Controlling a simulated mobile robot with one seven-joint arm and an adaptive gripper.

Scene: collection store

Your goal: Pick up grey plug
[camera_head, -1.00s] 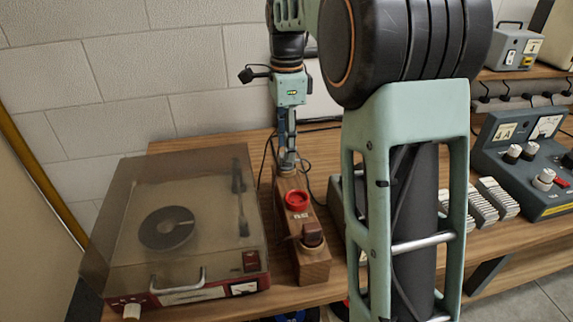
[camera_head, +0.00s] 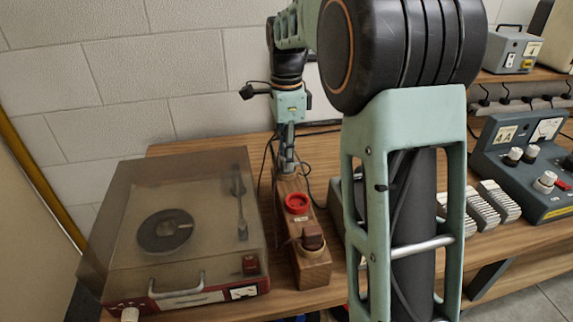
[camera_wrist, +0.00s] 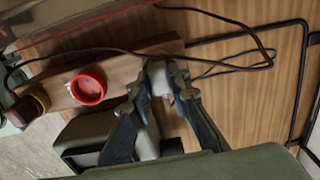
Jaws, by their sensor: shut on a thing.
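The pale grey plug (camera_wrist: 158,76) shows in the wrist view at one end of the wooden socket board (camera_wrist: 118,73). My gripper (camera_wrist: 163,92) is shut on it, with a dark finger on each side. In the head view my gripper (camera_head: 286,166) points down at the far end of the socket board (camera_head: 313,270). The plug is hidden there behind the fingers. I cannot tell whether the plug is still seated in the board.
A red round socket (camera_head: 297,203) and a brown plug (camera_head: 312,238) sit nearer on the board. A record player (camera_head: 170,225) with a clear lid stands left. Dark cables (camera_wrist: 235,62) lie loose near my gripper. A grey meter console (camera_head: 525,165) stands right.

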